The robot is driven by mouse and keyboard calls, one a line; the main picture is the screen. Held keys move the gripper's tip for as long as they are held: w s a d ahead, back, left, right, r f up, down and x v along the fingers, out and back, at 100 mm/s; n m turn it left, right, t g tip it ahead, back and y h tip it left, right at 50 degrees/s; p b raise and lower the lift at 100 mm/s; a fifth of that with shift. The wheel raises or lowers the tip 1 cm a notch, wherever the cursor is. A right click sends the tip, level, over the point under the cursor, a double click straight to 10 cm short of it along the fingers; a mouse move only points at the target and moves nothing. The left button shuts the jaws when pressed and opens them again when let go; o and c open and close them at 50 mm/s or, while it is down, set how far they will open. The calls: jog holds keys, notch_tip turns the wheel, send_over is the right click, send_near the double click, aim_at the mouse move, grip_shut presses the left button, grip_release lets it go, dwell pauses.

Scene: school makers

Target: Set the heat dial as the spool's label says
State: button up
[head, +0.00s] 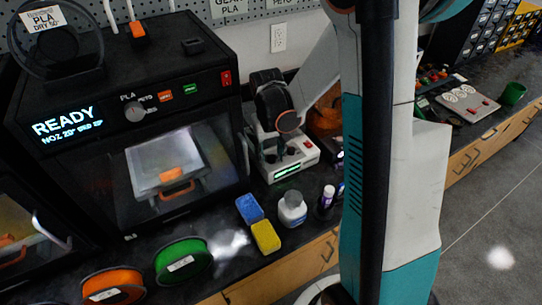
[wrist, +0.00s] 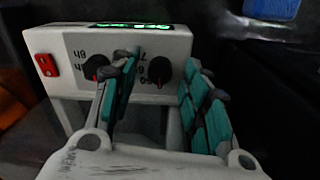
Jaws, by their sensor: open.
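A dark spool (head: 60,40) on top of the printer at left bears a white label (head: 44,18) reading "PLA DRY 50°". The dryer (head: 292,163) is a white box with a lit green display, at the middle of the head view. In the wrist view its front panel (wrist: 52,42) appears upside down. The heat dial (wrist: 159,70), a black knob with numbers, is at right there; its pointer setting is unclear. Another black knob (wrist: 95,66), marked in hours, is at left. My gripper (wrist: 161,76) is open, its teal fingers on either side of the heat dial; contact is unclear.
A red switch (wrist: 45,65) sits on the dryer's panel. The printer (head: 125,115) with its READY display stands left of the dryer. A blue block (head: 249,208), yellow block (head: 265,236) and white bottle (head: 292,208) stand in front, near the bench edge.

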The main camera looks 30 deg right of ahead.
jog(key=shift+f, duration=0.1)
grip_shut()
jog(key=shift+m, duration=0.3)
jog(key=m, duration=0.3)
jog(key=shift+m, duration=2.1)
